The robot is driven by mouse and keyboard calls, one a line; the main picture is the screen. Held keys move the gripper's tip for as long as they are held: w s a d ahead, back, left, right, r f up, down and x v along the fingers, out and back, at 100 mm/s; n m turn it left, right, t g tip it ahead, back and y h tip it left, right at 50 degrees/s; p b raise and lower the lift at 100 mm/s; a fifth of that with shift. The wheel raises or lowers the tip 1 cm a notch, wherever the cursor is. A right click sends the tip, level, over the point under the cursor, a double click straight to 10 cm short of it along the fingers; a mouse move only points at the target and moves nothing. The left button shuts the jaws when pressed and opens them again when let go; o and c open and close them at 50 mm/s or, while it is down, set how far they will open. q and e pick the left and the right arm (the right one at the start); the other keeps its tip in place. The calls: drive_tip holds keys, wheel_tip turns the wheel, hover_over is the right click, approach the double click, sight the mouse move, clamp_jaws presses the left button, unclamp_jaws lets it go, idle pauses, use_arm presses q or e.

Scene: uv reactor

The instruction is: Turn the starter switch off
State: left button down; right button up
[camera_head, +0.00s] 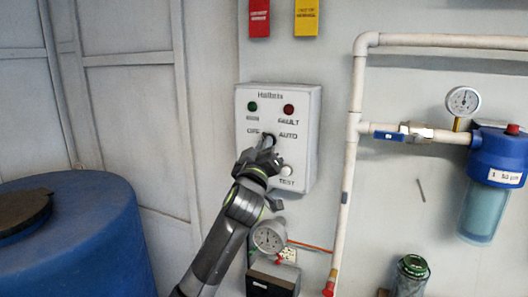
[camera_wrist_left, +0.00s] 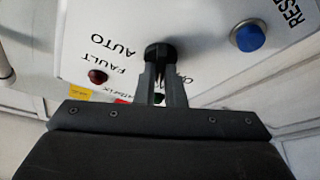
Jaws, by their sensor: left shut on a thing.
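The starter switch (camera_head: 269,135) is a black knob on the white control box (camera_head: 304,163) on the wall, between the labels OFF and AUTO. It also shows in the left wrist view (camera_wrist_left: 156,49), where the picture of the box is upside down. My left gripper (camera_head: 267,143) reaches up from below and is shut on the knob, with its two fingers (camera_wrist_left: 160,68) close together at it. The fingers hide part of the knob, so I cannot tell which way it points. My right gripper is not in view.
A blue button (camera_wrist_left: 249,36) sits near RESET. A pipe (camera_head: 353,150) runs right of the box; a blue barrel (camera_head: 110,235) stands left.

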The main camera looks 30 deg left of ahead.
use_arm(q)
drive_tip(key=shift+f, duration=0.1)
idle(0.4)
drive_tip(key=c, duration=1.5)
unclamp_jaws()
drive_tip(key=b+v, duration=0.4)
drive_tip(key=v, duration=1.3)
drive_tip(key=shift+s+d+f, duration=0.1)
drive_tip(key=shift+s, duration=0.05)
